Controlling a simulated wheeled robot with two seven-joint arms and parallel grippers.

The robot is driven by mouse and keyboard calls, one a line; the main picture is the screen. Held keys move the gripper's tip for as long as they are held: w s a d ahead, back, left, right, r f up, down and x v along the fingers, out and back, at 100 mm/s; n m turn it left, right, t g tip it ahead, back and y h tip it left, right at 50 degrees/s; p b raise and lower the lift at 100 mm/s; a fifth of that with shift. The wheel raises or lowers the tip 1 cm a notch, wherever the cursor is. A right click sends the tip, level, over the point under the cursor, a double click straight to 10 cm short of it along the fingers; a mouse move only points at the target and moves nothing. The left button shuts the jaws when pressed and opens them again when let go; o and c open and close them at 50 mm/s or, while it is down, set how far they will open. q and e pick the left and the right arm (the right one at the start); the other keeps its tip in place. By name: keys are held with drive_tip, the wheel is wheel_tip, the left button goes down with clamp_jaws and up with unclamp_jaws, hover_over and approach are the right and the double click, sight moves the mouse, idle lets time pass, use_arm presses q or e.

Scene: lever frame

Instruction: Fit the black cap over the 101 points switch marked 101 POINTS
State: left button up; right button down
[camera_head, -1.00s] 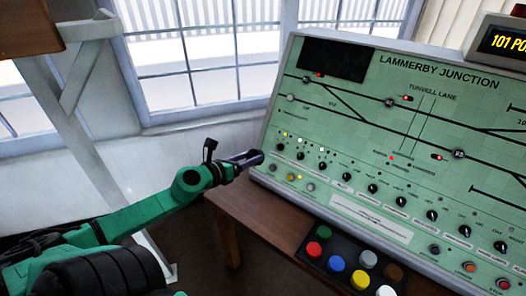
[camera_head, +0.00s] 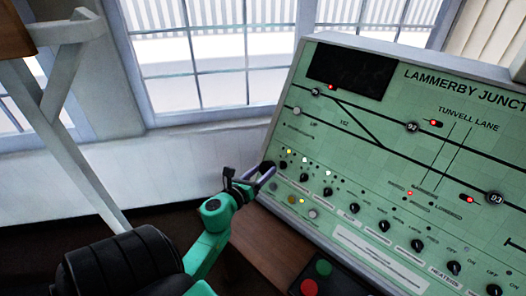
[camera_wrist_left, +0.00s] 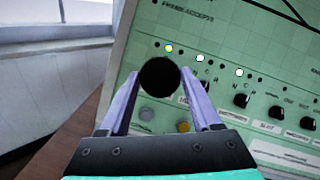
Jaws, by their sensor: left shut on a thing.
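My left gripper (camera_head: 263,178) is shut on the black cap (camera_wrist_left: 159,77), which shows as a round black disc between the two fingers in the left wrist view. In the head view the gripper is at the lower left edge of the green panel (camera_head: 350,125), close to the left end of the switch row. The cap covers part of the panel in the wrist view. I cannot read a 101 POINTS label, and I cannot tell whether the cap touches the panel. My right gripper is not in view.
Small black switches (camera_head: 327,191) run along the panel's lower part, under small lamps. Yellow and grey buttons (camera_head: 313,214) sit below the gripper's fingers. A black tray (camera_head: 293,290) with red and green caps (camera_head: 323,267) lies on the brown table (camera_head: 255,246).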

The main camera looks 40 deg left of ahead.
sight(280, 164)
use_arm(q)
drive_tip(key=shift+w+f, duration=0.25)
drive_tip(key=shift+w, duration=0.15)
drive_tip(key=w+f, duration=0.1)
drive_tip(key=w+f+b, duration=0.1)
drive_tip(key=w, duration=0.1)
drive_tip(key=w+f+b, duration=0.1)
drive_tip(key=w, duration=0.1)
drive_tip(key=shift+w+a, duration=0.1)
drive_tip(key=shift+w, duration=0.05)
drive_tip(key=shift+w+f+b, duration=0.2)
drive_tip(key=shift+w+b, duration=0.05)
drive_tip(key=shift+w, duration=0.2)
drive_tip(key=shift+w+f+b, duration=0.2)
drive_tip(key=shift+w+b, duration=0.05)
drive_tip(key=shift+w, duration=0.2)
drive_tip(key=shift+s+r, duration=0.1)
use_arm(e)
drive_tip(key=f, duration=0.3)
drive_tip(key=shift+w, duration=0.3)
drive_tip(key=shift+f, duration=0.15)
use_arm(q)
drive_tip(key=o, duration=1.4)
